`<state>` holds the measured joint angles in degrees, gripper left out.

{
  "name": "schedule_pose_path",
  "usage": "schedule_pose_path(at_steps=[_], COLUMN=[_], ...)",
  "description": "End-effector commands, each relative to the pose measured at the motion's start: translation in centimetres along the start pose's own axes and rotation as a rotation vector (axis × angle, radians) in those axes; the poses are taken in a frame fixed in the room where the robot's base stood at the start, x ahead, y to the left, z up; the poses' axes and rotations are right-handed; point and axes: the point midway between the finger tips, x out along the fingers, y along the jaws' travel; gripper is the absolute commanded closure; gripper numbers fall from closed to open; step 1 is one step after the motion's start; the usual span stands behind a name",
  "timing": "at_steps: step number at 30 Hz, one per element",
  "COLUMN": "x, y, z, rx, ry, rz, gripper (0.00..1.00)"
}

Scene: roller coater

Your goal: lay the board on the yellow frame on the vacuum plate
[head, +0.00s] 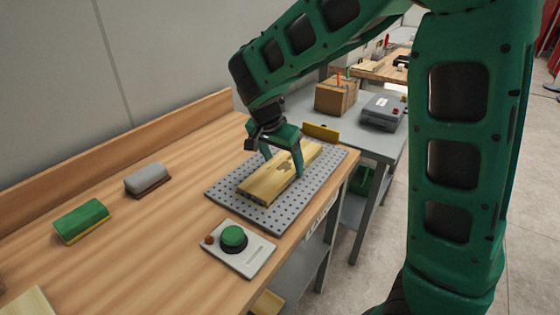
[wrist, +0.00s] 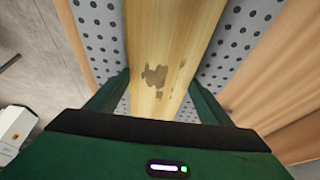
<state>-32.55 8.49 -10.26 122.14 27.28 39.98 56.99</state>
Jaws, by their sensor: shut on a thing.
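The board (head: 262,188) is a long pale wooden plank with a dark patch on its top. It lies lengthwise over the grey perforated vacuum plate (head: 222,191), low over it or on it; I cannot tell whether they touch. My gripper (head: 283,167) is shut across the board, with one green finger on each long side. In the wrist view the board (wrist: 172,35) runs between the fingers, with the perforated plate (wrist: 236,40) on both sides. A yellow upright piece (head: 321,132) stands at the plate's far end. No other part of a yellow frame shows; the board may hide it.
A grey block (head: 148,180) and a green block (head: 82,220) lie to the left on the wooden bench (head: 165,235). A cardboard box (head: 336,95) and grey case (head: 383,111) stand behind on a grey table.

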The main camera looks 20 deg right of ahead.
Motion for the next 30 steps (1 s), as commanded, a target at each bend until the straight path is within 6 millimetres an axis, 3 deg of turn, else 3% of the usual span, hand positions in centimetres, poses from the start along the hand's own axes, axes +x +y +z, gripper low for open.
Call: schedule_pose_path(at_steps=[8, 9, 11, 12, 23, 30], x=[0.1, 0.2, 0.1, 0.1, -0.4, -4.1], y=[0.0, 0.0, 0.0, 0.0, 0.0, -0.1], z=[0.0, 0.0, 0.0, 0.0, -0.1, -0.1], rx=[0.002, 0.002, 0.002, 0.002, 0.002, 0.002], ry=[0.001, 0.001, 0.001, 0.001, 0.001, 0.001], rz=[-0.001, -0.001, -0.001, -0.001, -0.002, -0.006], gripper=[0.59, 0.24, 0.09, 0.07, 0.07, 0.07])
